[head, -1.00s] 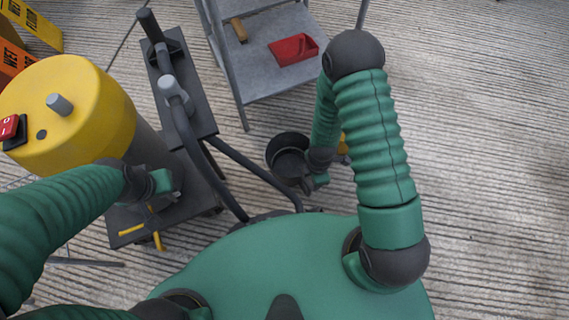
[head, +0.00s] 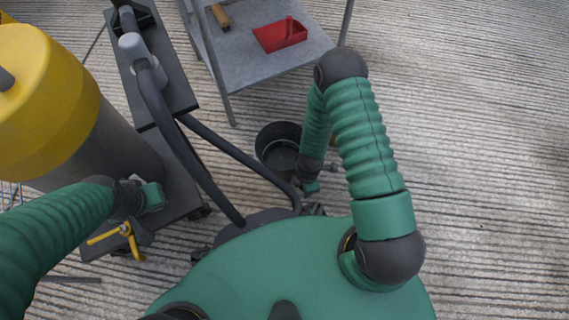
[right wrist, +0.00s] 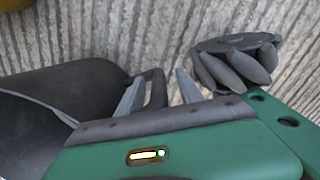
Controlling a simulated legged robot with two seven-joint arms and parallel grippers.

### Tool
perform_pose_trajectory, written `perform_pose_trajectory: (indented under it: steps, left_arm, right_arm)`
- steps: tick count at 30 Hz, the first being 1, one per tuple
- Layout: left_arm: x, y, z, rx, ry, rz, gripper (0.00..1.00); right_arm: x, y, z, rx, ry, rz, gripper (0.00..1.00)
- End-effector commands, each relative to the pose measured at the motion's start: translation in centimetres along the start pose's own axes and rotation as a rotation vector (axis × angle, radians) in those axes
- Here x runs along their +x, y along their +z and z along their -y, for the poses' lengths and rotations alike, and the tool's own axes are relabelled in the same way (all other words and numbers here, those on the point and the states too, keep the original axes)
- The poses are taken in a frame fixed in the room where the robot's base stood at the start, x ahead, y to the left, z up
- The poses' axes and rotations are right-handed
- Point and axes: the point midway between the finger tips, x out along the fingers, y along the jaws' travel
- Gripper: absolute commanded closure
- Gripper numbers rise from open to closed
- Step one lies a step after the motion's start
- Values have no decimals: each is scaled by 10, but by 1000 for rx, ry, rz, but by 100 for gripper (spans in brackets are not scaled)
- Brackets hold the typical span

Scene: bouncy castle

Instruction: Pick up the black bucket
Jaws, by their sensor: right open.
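The black bucket (head: 279,135) stands on the floor in the middle of the head view, below the grey stand. Its open top faces up and its right edge is partly covered by my right arm. My right gripper (head: 309,187) is low, close beside the bucket's lower right in the head view. In the right wrist view, its grey fingers (right wrist: 160,88) are apart; a dark rounded surface at left (right wrist: 60,100) looks like the bucket, close to them. I cannot tell whether they touch. My left gripper (head: 150,197) is beside the yellow-topped machine; its fingers are unclear.
A yellow and grey vacuum-like machine (head: 45,90) with a dark hose (head: 165,110) stands at left. A grey step stand (head: 265,65) holds a red tray (head: 280,35). A dark glove-like object (right wrist: 235,60) lies right of my right fingers. Ribbed floor at right is clear.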

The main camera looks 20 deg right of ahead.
Motion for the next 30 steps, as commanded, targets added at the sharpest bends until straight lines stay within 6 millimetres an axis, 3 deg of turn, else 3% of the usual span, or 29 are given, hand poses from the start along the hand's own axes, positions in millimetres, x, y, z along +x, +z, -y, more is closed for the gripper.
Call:
perform_pose_trajectory:
  steps: [7, 17, 30]
  left_arm:
    - [2, 0, 0, 1, 0, -1, 100]
    - [2, 0, 0, 0, 0, -1, 100]
    - [2, 0, 0, 0, 0, -1, 100]
  right_arm:
    - [3, 1, 0, 1, 1, 1, 57]
    - [3, 0, 0, 1, 1, 1, 99]
    - [3, 0, -1, 0, 1, 1, 100]
